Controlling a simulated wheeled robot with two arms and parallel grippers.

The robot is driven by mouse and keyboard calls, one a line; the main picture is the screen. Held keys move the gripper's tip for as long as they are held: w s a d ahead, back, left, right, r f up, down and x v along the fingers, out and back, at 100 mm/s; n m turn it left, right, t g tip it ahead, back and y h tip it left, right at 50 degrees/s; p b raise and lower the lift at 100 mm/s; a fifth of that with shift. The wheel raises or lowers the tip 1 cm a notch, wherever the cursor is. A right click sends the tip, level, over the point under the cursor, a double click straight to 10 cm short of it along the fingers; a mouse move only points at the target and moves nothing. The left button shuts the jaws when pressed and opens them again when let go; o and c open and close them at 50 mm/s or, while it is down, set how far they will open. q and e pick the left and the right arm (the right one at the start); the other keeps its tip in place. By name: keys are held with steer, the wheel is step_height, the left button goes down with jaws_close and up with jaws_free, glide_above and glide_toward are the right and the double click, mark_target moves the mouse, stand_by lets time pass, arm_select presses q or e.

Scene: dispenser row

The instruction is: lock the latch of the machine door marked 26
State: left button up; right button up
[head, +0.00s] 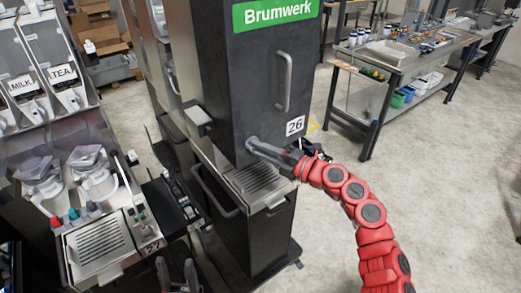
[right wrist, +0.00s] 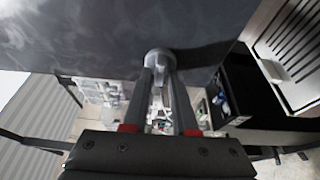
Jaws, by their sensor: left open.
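The dark grey machine door (head: 259,75) carries a white plate with 26 (head: 295,126) near its lower right and looks closed. The door's latch is a round grey knob (right wrist: 159,57) low on the door, mostly hidden by my right gripper in the head view. My right gripper (head: 252,143) reaches it from the right. In the right wrist view its two fingers (right wrist: 159,80) lie on either side of the latch's narrow grip and appear shut on it. My left gripper (head: 177,272) is open and empty at the bottom of the head view, apart from the door.
A vertical door handle (head: 283,82) sits above the latch. A slotted drip tray (head: 256,184) juts out below the door. Dispensers labelled MILK (head: 22,85) and TEA (head: 62,73) stand to the left. A workbench (head: 395,55) stands behind right; floor between is clear.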

steer(key=shift+o, duration=1.1)
steer(key=shift+d, duration=0.1)
steer(key=b+v, duration=0.5)
steer(key=v, duration=1.2)
steer(key=shift+s+d+f, duration=0.1)
steer(key=shift+d, duration=0.05)
